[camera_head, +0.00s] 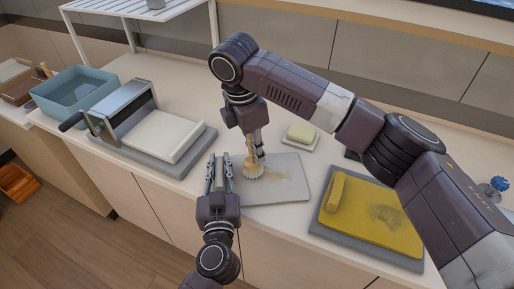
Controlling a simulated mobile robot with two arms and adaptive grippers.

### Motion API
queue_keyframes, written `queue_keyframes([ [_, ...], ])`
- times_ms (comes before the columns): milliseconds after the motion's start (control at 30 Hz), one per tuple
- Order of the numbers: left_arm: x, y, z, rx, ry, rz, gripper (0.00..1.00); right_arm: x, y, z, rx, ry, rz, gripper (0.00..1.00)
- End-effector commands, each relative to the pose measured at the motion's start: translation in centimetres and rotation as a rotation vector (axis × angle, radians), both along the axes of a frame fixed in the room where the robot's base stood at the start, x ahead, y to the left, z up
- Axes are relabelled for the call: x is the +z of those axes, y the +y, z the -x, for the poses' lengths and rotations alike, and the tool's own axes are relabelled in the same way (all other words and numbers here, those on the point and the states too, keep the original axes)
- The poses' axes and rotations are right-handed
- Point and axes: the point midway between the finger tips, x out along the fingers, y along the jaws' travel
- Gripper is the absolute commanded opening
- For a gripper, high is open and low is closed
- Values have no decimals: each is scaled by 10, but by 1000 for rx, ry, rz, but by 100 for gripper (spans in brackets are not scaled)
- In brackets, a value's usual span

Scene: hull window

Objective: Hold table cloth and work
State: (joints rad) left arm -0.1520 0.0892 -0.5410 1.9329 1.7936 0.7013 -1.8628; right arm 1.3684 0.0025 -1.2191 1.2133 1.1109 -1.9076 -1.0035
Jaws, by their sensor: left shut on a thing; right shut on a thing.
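A flat grey cloth (290,165) lies on the counter at the middle front, with a brownish stain on it. My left gripper (219,163), low in the view, is at the cloth's left edge and shut on it; the exact grip is hard to see. My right gripper (256,137) points down from above and is shut on the handle of a round scrub brush (253,171). The brush's pale bristles are down at the cloth's left part, beside the stain. Whether they press on it is hard to tell.
A yellow board or cloth on a grey base (372,213) lies to the right. Behind the cloth is a yellow-green block on a small dish (301,134). A press-like device (160,137) and a blue basin (84,92) stand left. The counter's front edge is close.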

Motion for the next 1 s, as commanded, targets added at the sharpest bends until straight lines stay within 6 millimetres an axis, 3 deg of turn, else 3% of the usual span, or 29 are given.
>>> queue_keyframes([
  [900,0,0,0,0,0,0,0,-11,-1,0,0,0,0,0],
  [1000,0,0,0,0,0,0,0,-12,-9,-2,-2,1,1,0],
])
